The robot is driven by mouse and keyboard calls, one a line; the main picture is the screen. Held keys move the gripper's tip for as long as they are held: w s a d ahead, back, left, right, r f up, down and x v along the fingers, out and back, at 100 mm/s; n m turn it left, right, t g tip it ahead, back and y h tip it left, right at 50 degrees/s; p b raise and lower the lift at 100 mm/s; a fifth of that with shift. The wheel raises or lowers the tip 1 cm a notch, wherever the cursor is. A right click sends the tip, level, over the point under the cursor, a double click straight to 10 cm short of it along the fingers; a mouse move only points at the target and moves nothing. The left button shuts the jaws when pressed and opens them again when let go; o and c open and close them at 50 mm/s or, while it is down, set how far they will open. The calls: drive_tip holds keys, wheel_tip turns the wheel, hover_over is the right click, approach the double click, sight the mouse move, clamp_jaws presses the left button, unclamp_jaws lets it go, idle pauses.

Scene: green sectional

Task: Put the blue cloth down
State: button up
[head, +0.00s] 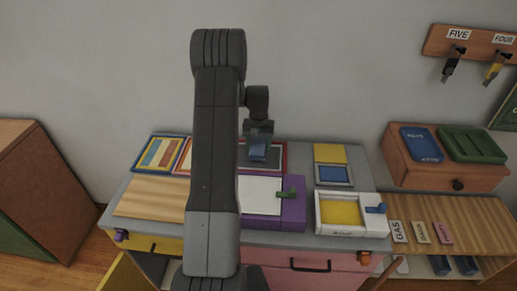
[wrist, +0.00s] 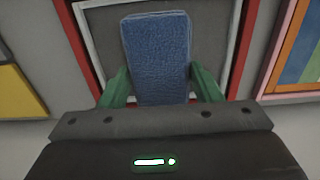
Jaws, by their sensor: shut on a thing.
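My gripper (wrist: 160,92) is shut on the blue cloth (wrist: 157,50), with one green finger on each side of it. The cloth looks like a flat, textured blue rectangle. In the head view the cloth (head: 258,149) shows small below my wrist, in front of the dark panel of a red-framed tray (head: 284,152). In the wrist view the red-framed tray (wrist: 238,45) lies behind the cloth. I cannot tell whether the cloth touches it. My arm hides part of the table in the head view.
The grey table (head: 300,240) also holds a purple box (head: 294,215), a white tray with a yellow inside (head: 376,228), a blue panel (head: 334,173), a wooden board (head: 150,197) and a striped picture (head: 160,153). At right, a wooden box (head: 420,177) carries blue and green items.

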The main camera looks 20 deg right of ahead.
sight(259, 145)
drive_tip(key=shift+f, duration=1.15)
drive_tip(key=shift+f, duration=0.25)
drive_tip(key=o, duration=1)
drive_tip(key=shift+r, duration=0.1)
drive_tip(key=shift+c, duration=0.2)
wheel_tip(259, 145, up, 12)
drive_tip(key=shift+r+b, duration=0.15)
drive_tip(key=shift+b, duration=0.3)
